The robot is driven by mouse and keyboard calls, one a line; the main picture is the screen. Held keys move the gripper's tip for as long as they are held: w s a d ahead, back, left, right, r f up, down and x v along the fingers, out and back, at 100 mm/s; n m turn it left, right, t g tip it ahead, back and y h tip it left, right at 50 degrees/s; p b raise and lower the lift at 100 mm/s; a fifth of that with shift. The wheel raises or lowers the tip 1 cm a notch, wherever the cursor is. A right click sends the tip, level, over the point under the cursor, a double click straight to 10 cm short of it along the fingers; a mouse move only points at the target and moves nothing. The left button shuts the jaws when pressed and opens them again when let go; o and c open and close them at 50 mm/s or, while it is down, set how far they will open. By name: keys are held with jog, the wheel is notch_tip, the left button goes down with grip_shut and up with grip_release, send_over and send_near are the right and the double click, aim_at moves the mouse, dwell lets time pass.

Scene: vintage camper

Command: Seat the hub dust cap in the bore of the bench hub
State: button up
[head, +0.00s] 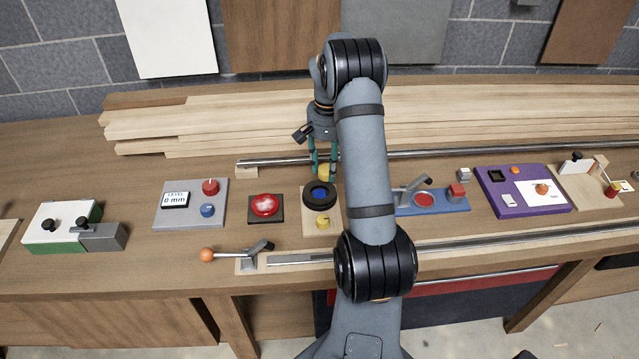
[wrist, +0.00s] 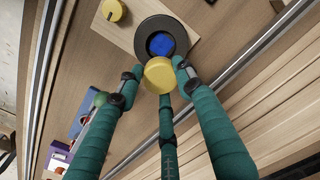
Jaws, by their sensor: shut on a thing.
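The hub dust cap is a round yellow piece (wrist: 160,74) held between the green fingers of my gripper (wrist: 154,80); its flat face shows in the wrist view. In the head view the cap (head: 325,172) is just behind the bench hub. The bench hub is a black ring (head: 309,197) with a blue bore (head: 320,194) on a pale wooden board. In the wrist view the hub (wrist: 142,38) lies just beyond the cap, which overlaps its near rim; its blue bore (wrist: 164,44) is uncovered. Whether cap and rim touch I cannot tell.
A small yellow knob (head: 323,222) sits on the board in front of the hub. A red button (head: 265,205) stands to the left and a blue plate with a lever clamp (head: 440,205) to the right. A metal rail (head: 270,161) and stacked planks (head: 220,125) lie behind.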

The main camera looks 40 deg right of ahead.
aim_at(320, 197)
jog(key=shift+a+f, duration=0.4)
jog(key=shift+a, duration=0.2)
jog(key=shift+a+f, duration=0.4)
jog(key=shift+a, duration=0.2)
jog(key=shift+w+f+p, duration=0.1)
jog(key=shift+f+p, duration=0.8)
jog(key=shift+f, duration=1.1)
jog(key=shift+f+b, duration=0.35)
jog(key=shift+b, duration=0.1)
jog(key=shift+s+a+f+b, duration=0.15)
jog(key=shift+s+f+b, duration=0.1)
jog(key=shift+s+b, duration=0.05)
jog(key=o, duration=1)
jog(key=shift+s, duration=0.15)
jog(key=shift+o, duration=0.7)
jog(key=shift+f, duration=0.15)
